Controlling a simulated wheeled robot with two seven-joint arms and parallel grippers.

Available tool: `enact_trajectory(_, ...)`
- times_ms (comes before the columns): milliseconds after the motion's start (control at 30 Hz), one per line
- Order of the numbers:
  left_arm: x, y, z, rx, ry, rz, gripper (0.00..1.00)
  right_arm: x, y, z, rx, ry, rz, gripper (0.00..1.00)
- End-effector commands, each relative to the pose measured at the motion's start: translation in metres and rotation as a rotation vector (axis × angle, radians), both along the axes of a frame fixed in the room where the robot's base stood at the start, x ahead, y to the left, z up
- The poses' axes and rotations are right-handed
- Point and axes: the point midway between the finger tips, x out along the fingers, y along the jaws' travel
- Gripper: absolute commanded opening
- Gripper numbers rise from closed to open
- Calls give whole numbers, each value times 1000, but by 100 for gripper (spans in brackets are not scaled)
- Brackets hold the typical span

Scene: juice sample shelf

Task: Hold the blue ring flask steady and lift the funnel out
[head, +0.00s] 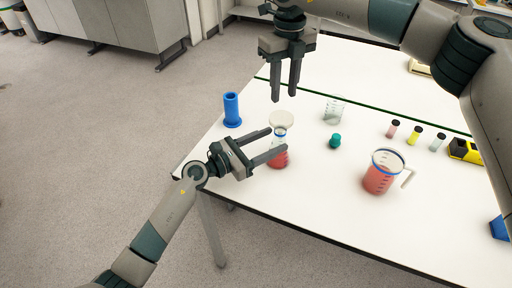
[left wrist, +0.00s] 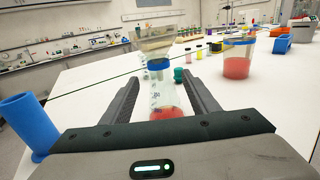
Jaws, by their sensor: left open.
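The flask (head: 278,161) holds red liquid and stands upright on the white table near its left edge. Its blue ring (left wrist: 157,65) sits around the neck. A pale translucent funnel (head: 281,118) rests in its mouth and also shows in the left wrist view (left wrist: 155,42). My left gripper (head: 276,141) is open, with one finger on each side of the flask; no contact is visible. In the left wrist view the flask (left wrist: 163,97) stands between the fingers. My right gripper (head: 285,97) points down above the funnel, its fingers apart and empty.
A blue cylinder (head: 231,110) stands left of the flask. A beaker (head: 334,110), a teal cap (head: 335,141) and a jug of red liquid (head: 380,172) stand to its right. Several small vials and a yellow item (head: 463,150) are farther right. Table between them is clear.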

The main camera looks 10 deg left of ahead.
Motion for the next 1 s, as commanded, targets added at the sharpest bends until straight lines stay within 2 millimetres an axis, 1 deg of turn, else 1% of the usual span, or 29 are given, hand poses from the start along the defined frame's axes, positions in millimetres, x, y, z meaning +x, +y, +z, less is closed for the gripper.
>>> enact_trajectory(33, 5, -7, 1, -2, 0, -1, 55, 0, 0, 0, 0, 0, 0, 31)
enact_trajectory(100, 10, -13, 1, -1, 0, 0, 55, 0, 0, 0, 0, 0, 0, 31)
enact_trajectory(300, 20, -26, 0, 0, 0, 0, 55, 0, 0, 0, 0, 0, 0, 31)
enact_trajectory(667, 22, -29, 0, 1, -1, -1, 55, 0, 0, 0, 0, 0, 0, 31)
enact_trajectory(700, 22, -29, 0, 1, -1, -1, 52, 0, 0, 0, 0, 0, 0, 31)
enact_trajectory(767, 22, -29, 0, 0, 0, -1, 38, 0, 0, 0, 0, 0, 0, 31)
enact_trajectory(800, 22, -29, 0, 0, 0, -1, 28, 0, 0, 0, 0, 0, 0, 31)
enact_trajectory(867, 22, -28, 0, 0, 0, -1, 14, 0, 0, 0, 0, 0, 0, 31)
enact_trajectory(900, 22, -28, 0, 0, 0, -1, 5, 0, 0, 0, 0, 0, 0, 31)
enact_trajectory(933, 22, -28, 0, 0, 0, -1, 4, 0, 0, 0, 0, 0, 0, 31)
enact_trajectory(967, 22, -28, 0, 0, 0, -1, 4, 0, 0, 0, 0, 0, 0, 38)
enact_trajectory(1000, 22, -28, 0, 0, 0, -1, 4, 0, 0, 0, 0, 0, 1, 48)
